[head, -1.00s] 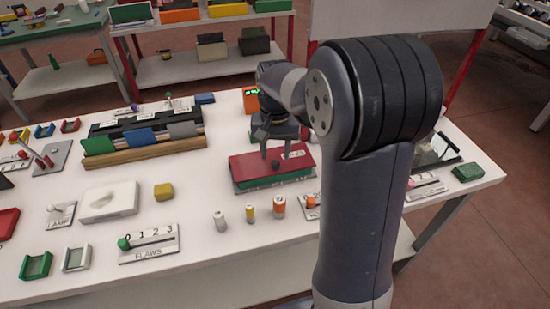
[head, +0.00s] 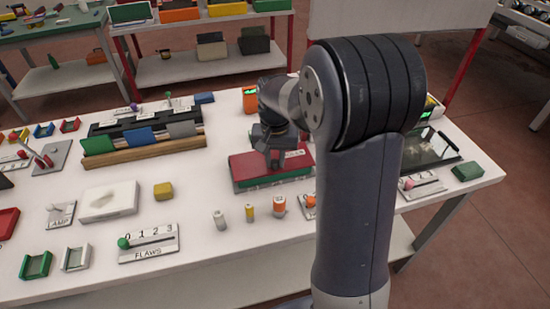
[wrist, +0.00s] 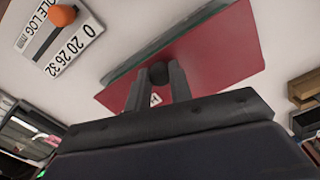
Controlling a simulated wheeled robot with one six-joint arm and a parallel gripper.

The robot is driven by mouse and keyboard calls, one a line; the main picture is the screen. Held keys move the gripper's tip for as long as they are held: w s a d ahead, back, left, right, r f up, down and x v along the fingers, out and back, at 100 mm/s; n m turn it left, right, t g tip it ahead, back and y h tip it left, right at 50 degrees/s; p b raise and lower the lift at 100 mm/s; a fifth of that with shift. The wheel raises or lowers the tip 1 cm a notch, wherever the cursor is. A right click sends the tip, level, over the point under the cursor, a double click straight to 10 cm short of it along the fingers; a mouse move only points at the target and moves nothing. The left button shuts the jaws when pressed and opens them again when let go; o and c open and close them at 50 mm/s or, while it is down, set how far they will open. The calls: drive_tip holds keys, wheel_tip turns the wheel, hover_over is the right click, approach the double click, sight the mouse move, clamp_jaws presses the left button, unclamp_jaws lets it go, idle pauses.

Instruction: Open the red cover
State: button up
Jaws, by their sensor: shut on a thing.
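The red cover (head: 243,166) lies flat over a green-sided box (head: 275,179) on the white table, right of the table's middle. In the wrist view the red cover (wrist: 215,55) fills the upper middle, with a dark round knob (wrist: 158,72) near its edge. My gripper (head: 274,160) is over the cover, and its fingers (wrist: 158,78) are shut on the knob, one on each side. In the head view the knob is hidden by the fingers. The cover looks closed.
A slider plate with an orange knob (wrist: 62,15) lies close to the cover. Several small cylinders (head: 250,211) stand in front of it. A rack with coloured panels (head: 145,138) is to the left. A glass-topped unit (head: 432,150) is at the right.

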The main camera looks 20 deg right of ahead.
clamp_jaws()
drive_tip(key=shift+r+p, duration=0.2)
drive_tip(key=shift+p, duration=0.1)
